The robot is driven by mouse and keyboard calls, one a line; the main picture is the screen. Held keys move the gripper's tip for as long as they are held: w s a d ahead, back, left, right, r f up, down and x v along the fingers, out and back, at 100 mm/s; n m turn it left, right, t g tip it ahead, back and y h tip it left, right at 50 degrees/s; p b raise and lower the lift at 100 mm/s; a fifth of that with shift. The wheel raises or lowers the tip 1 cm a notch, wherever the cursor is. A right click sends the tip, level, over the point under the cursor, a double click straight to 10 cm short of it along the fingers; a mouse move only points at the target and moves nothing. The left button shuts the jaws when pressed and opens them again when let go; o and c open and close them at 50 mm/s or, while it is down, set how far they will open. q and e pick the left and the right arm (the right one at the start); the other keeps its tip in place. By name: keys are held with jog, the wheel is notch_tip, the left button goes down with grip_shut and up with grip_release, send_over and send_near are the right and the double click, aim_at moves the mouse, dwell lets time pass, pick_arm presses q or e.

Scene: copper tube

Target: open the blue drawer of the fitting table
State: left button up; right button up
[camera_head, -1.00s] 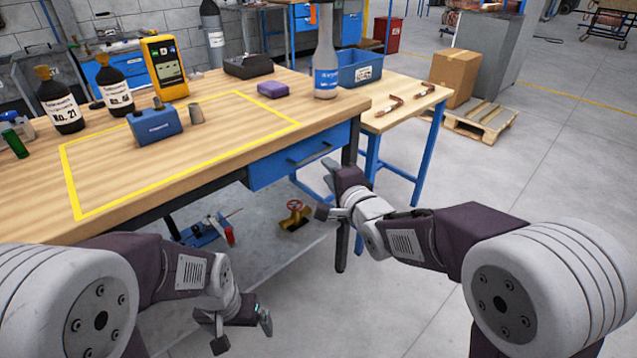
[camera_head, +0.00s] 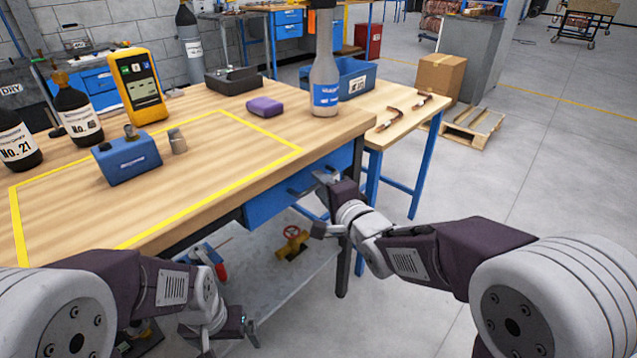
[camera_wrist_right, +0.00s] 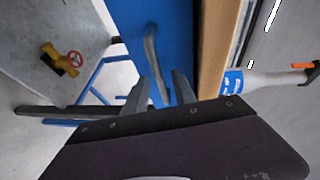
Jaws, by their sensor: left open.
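The blue drawer (camera_head: 268,206) sits under the right part of the fitting table's wooden top and looks closed. Its dark bar handle (camera_head: 304,184) is partly hidden by my right gripper (camera_head: 322,204), which is at the drawer front. In the right wrist view the handle (camera_wrist_right: 151,52) runs down between the two spread fingers of my right gripper (camera_wrist_right: 160,92). The fingers stand apart with gaps to the bar; contact is not clear. My left gripper (camera_head: 228,338) is open and empty, low in front of the table and away from the drawer.
The fitting table (camera_head: 215,185) bears a blue box (camera_head: 127,160), a yellow meter (camera_head: 139,88), a purple block (camera_head: 264,106) and a grey bottle (camera_head: 325,75). A lower shelf (camera_head: 275,280) holds a yellow valve (camera_head: 292,246).

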grip_shut()
dwell(1.4)
